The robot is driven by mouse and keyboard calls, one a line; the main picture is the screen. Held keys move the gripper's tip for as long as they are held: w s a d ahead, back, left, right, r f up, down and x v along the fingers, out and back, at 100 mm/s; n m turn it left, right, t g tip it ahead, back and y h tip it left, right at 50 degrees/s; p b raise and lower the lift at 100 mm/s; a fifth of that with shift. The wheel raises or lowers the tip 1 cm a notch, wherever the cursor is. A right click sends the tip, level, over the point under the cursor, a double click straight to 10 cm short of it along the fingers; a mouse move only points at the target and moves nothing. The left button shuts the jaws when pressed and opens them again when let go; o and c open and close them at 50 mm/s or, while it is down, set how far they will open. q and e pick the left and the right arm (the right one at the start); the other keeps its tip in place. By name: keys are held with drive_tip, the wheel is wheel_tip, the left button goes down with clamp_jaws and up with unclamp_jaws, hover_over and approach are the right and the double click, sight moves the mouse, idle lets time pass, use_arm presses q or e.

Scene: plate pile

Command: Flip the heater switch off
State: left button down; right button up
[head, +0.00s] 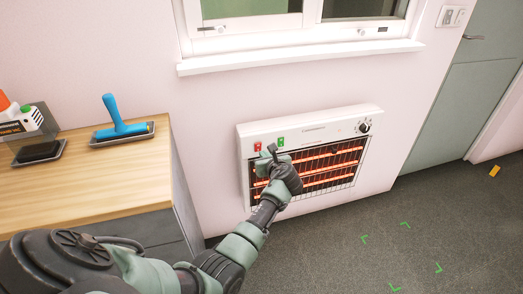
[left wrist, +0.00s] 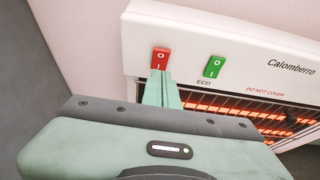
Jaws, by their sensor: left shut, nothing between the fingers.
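The white wall heater (head: 322,123) hangs low on the pink wall under the window, and its bars glow orange. At its upper left are a red switch (head: 258,146) and a green switch (head: 281,141). In the left wrist view the red switch (left wrist: 160,58) is marked O above and I below, and the green switch (left wrist: 214,67) sits right of it above the word ECO. My left gripper (head: 271,150) is shut and empty in front of the heater. Its fingertips (left wrist: 163,75) are just below the red switch, overlapping its lower edge; I cannot tell whether they touch. My right gripper is not in view.
A round dial (head: 364,127) is at the heater's upper right. A wooden-topped cabinet (head: 100,180) with a blue-handled tool (head: 122,128) stands at left. A window sill (head: 300,57) juts out above the heater. Open dark floor (head: 400,230) lies at right, before a grey door (head: 455,100).

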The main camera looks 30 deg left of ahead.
sight(259, 144)
use_arm(q)
drive_tip(key=shift+w+a+r, duration=0.2)
drive_tip(key=shift+w+a, duration=0.4)
drive_tip(key=shift+a, duration=0.1)
drive_tip(key=shift+w+a+r, duration=0.15)
drive_tip(key=shift+w+a, duration=0.4)
drive_tip(key=shift+a, duration=0.1)
drive_tip(key=shift+w+a+r, duration=0.1)
drive_tip(key=shift+r, duration=0.1)
drive_tip(key=shift+w+a+r+p, duration=0.25)
drive_tip(key=shift+r+p, duration=0.1)
drive_tip(key=shift+p, duration=0.4)
drive_tip(key=shift+s+d+f+b, duration=0.1)
drive_tip(key=shift+f+b, duration=0.3)
drive_tip(key=shift+f, duration=0.05)
drive_tip(key=shift+r, duration=0.2)
